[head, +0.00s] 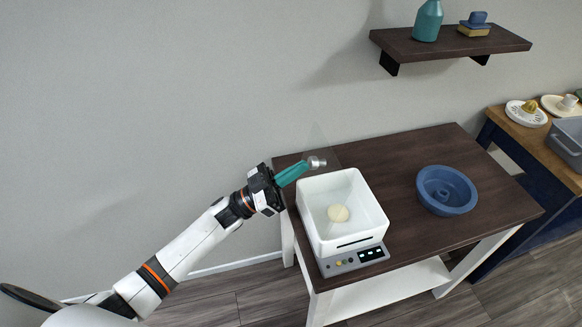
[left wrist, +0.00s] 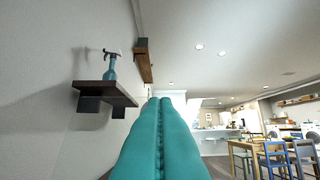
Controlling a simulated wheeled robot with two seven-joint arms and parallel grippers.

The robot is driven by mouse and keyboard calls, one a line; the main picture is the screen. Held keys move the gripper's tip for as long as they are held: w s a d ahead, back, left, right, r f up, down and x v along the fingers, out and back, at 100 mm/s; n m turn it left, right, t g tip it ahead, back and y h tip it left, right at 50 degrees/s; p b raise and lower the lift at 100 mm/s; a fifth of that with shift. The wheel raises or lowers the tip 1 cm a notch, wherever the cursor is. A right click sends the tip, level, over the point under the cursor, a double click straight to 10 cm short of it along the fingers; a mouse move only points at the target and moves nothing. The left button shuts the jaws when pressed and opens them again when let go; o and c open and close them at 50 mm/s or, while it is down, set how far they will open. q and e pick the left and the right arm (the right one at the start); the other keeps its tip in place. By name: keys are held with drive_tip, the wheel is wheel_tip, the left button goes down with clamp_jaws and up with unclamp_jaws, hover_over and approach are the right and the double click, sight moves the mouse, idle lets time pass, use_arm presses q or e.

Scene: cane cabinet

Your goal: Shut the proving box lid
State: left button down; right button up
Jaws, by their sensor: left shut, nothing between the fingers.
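The proving box (head: 311,218) is a white, open-topped box on a grey base with a lit display, at the front left of the dark table. A pale round dough piece (head: 338,213) lies inside it. A faint see-through shape (head: 317,136) rises behind the box's back edge; it looks like the raised lid, but its outline is hard to make out. A small grey metal knob (head: 317,162) shows at the tip of my left gripper (head: 307,166). Whether they touch I cannot tell. My left gripper's teal fingers are shut and empty, also in the left wrist view (left wrist: 160,100). My right gripper is out of view.
A blue ring-shaped pan (head: 446,190) stands on the dark table (head: 410,245), right of the box. A wall shelf (head: 450,43) hangs above, holding a teal bottle (head: 428,20). A side table with dishes and a grey bin (head: 567,140) stands at right.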

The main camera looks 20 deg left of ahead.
sight(310, 165)
use_arm(q)
drive_tip(key=shift+w+d+r+g+y+p, duration=0.3)
drive_tip(key=shift+w+d+y+p, duration=0.15)
drive_tip(key=shift+d+p, duration=0.2)
drive_tip(key=shift+w+d+r+g+y+p, duration=0.2)
drive_tip(key=shift+w+d+g+y+p, duration=0.1)
drive_tip(key=shift+w+d+y+p, duration=0.25)
drive_tip(key=shift+g+y, duration=0.4)
drive_tip(key=shift+y, duration=0.1)
drive_tip(key=w+d, duration=0.1)
drive_tip(key=w+d+f, duration=0.1)
drive_tip(key=d, duration=0.1)
drive_tip(key=w+d, duration=0.1)
drive_tip(key=shift+d+f, duration=0.25)
drive_tip(key=shift+d, duration=0.15)
drive_tip(key=shift+w+d+f, duration=0.5)
drive_tip(key=shift+d, duration=0.3)
